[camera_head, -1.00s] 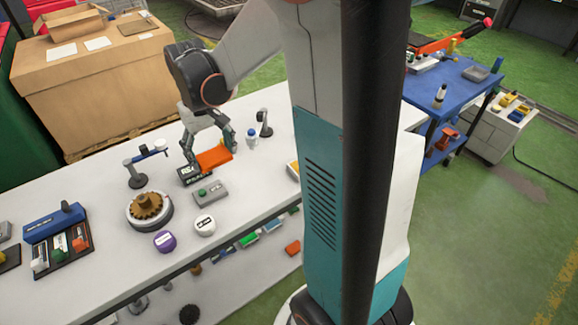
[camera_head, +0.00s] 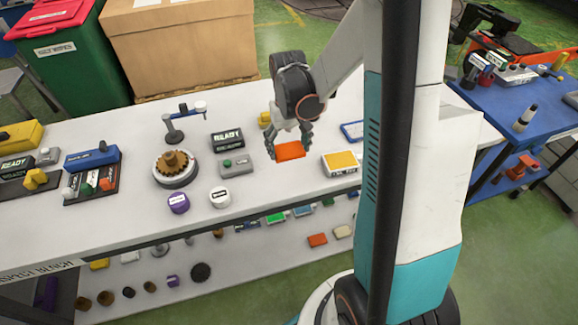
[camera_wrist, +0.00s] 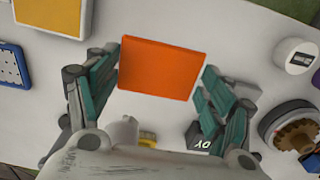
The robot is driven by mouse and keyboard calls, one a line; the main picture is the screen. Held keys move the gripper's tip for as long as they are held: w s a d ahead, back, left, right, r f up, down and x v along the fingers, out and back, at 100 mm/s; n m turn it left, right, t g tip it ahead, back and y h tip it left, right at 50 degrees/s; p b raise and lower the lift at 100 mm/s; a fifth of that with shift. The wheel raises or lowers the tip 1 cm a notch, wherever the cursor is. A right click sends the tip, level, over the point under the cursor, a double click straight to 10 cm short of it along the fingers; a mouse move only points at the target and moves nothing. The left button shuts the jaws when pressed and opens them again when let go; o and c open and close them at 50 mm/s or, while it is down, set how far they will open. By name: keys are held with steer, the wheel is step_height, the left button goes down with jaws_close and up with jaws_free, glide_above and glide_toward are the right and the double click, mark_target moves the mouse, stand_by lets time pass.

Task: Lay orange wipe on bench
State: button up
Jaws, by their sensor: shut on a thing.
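My gripper (camera_head: 290,143) is above the bench and shut on the wipe. In the wrist view, the wipe (camera_wrist: 161,69) spans between the teal fingers (camera_wrist: 161,78), one at each side edge. It looks roughly level and close to the bench top. I cannot tell whether its underside touches the bench.
A grey button box (camera_head: 236,166) and READY sign (camera_head: 227,139) stand left of the wipe. A yellow-topped box (camera_head: 341,163) and blue-edged pad (camera_head: 352,131) lie right. A gear turntable (camera_head: 175,168), purple puck (camera_head: 178,203) and white puck (camera_head: 220,198) are farther left.

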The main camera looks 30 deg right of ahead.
mark_target(288, 170)
steer(key=shift+f+b, duration=0.9)
steer(key=shift+f, duration=3)
steer(key=shift+f, duration=0.15)
steer(key=o, duration=0.9)
step_height(288, 170, up, 12)
steer(key=p, duration=0.3)
